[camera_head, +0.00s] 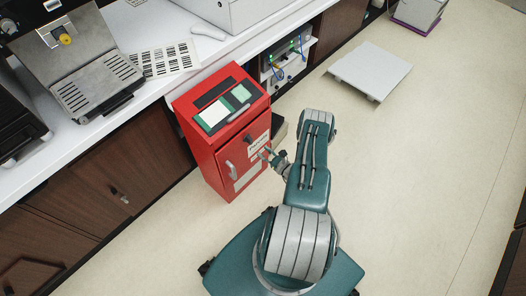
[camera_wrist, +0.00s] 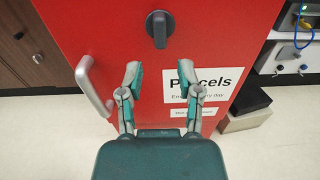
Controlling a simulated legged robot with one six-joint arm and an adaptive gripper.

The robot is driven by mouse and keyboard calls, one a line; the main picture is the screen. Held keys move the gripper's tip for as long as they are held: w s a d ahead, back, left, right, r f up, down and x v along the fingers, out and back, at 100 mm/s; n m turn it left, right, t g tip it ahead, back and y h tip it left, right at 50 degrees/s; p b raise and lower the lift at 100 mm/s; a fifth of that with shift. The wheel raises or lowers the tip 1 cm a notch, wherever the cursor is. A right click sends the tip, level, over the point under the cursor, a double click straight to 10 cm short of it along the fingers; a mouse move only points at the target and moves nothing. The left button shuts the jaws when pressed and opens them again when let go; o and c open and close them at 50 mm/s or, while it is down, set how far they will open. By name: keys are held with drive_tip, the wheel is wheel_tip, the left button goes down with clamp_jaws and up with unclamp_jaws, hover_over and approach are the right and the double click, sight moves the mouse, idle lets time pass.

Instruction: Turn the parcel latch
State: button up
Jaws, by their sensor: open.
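The red parcel box (camera_head: 207,152) stands on the floor against the counter. Its front door fills most of the wrist view (camera_wrist: 112,32). The latch, a dark knob with a raised upright grip (camera_wrist: 159,29), sits on the upper part of the door. It also shows small in the head view (camera_head: 248,139). A silver bar handle (camera_wrist: 92,87) is on the door's left side. A white "Parcels" label (camera_wrist: 205,82) is below and right of the latch. My gripper (camera_wrist: 160,72) is open and empty, its fingers apart and below the latch in the picture. I see no contact with it.
The white counter (camera_head: 62,147) with wooden cabinets (camera_head: 140,160) runs behind the box. A dark low box (camera_wrist: 245,108) stands on the floor to its right. A white flat platform (camera_head: 370,70) lies farther off. The floor (camera_head: 420,170) to the right is clear.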

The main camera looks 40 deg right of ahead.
sight(252, 142)
drive_tip(key=w, duration=0.7)
drive_tip(key=shift+w+a, duration=0.25)
drive_tip(key=shift+w, duration=0.1)
clamp_jaws()
